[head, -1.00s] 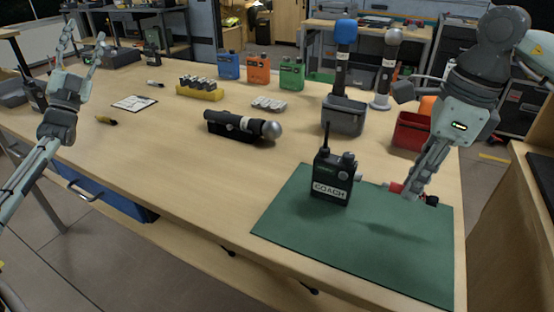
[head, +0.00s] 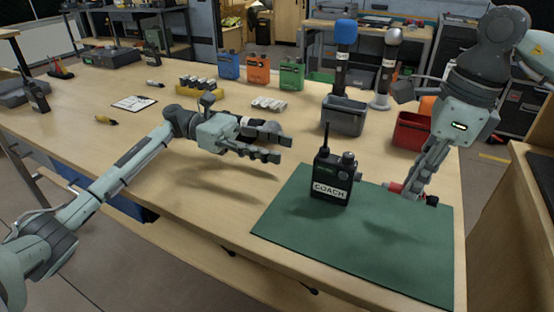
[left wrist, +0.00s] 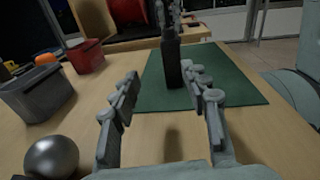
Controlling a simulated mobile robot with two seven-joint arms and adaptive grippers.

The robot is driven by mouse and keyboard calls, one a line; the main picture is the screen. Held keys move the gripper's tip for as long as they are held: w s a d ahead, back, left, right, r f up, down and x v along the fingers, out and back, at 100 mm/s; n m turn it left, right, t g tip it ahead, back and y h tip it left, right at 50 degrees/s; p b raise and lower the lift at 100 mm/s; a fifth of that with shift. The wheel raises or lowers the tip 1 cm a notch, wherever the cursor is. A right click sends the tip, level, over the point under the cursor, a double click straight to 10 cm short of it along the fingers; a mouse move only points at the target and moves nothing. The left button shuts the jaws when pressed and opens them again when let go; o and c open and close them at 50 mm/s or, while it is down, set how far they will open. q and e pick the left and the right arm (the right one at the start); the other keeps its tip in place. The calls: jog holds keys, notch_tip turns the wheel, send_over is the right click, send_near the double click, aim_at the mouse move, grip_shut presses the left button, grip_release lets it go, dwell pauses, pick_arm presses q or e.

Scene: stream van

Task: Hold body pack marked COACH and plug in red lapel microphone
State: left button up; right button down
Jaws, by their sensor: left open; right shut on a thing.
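The black body pack (head: 331,178) with a white COACH label stands upright on the green mat (head: 290,225), its antenna pointing up. It also shows in the left wrist view (left wrist: 172,60), ahead of the open fingers. My left gripper (head: 284,147) is open and empty to the left of the pack, its fingers pointing at it, apart from it. My right gripper (head: 413,190) is shut on the red lapel microphone (head: 397,188) above the mat, right of the pack. The microphone is partly hidden by the fingers.
A grey bin (head: 344,116) and a red bin (head: 411,131) stand behind the mat. Blue, orange and green packs (head: 260,67) stand at the back. A silver-headed handheld microphone shows in the left wrist view (left wrist: 52,158), near my left gripper.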

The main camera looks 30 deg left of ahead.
aim_at(324, 181)
pick_arm(q)
jog(key=shift+s+d+f+m+g+y, duration=0.3)
jog(key=shift+d+f+m+g, duration=0.1)
jog(key=shift+f, duration=0.15)
jog(key=shift+s+d+f+m+g+y, duration=0.15)
jog(key=shift+d+f+m+g+y, duration=0.15)
jog(key=shift+d+f+g, duration=0.15)
jog(key=shift+d+f, duration=0.15)
jog(key=shift+f, duration=0.05)
jog(key=shift+d+f, duration=0.25)
jog(key=shift+d, duration=1.3)
jog(key=shift+d+f, duration=0.2)
jog(key=shift+d, duration=1.35)
jog(key=shift+d+f, duration=0.25)
jog(key=shift+d, duration=1.3)
jog(key=shift+c, duration=0.3)
grip_shut()
pick_arm(e)
jog(key=shift+a, duration=0.2)
jog(key=shift+a, duration=1)
